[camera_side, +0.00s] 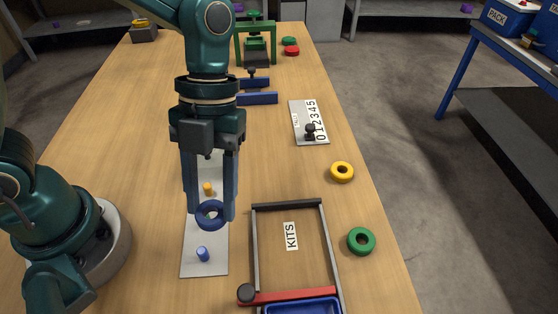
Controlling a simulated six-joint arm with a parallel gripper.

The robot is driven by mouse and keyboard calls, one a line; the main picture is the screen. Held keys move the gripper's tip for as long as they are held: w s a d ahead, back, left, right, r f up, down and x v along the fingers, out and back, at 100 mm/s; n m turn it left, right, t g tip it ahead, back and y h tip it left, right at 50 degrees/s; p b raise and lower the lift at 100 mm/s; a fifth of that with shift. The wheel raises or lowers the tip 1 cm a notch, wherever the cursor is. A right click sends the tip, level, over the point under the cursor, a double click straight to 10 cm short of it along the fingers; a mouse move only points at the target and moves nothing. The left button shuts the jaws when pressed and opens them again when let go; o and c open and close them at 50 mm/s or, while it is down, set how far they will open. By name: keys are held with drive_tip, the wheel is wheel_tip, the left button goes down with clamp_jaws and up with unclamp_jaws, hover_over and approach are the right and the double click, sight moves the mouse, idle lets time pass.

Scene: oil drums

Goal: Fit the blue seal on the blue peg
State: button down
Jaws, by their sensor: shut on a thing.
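My gripper (210,215) is shut on the blue seal (211,225), a ring held between its two fingers above the grey peg plate (192,268). The blue peg (203,254) stands on the near part of that plate, below the seal in the picture and apart from it. A yellow peg (208,188) shows between the fingers, behind the seal. My gripper hides much of the plate's far part.
A green seal (361,241) and a yellow seal (342,172) lie on the table at right. A frame marked KITS (324,232) with a red bar (290,297) lies right of the plate. A counter board (303,112) and green press (256,45) stand farther back.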

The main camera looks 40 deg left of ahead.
sight(203, 247)
drive_tip(key=shift+m+y, duration=0.3)
drive_tip(key=shift+m, duration=0.5)
drive_tip(key=shift+s+f, duration=1.7)
drive_tip(key=shift+f, duration=0.2)
drive_tip(key=shift+f, duration=1.7)
idle(0.8)
unclamp_jaws()
idle(0.3)
drive_tip(key=shift+r, duration=0.15)
drive_tip(key=shift+r, duration=2.7)
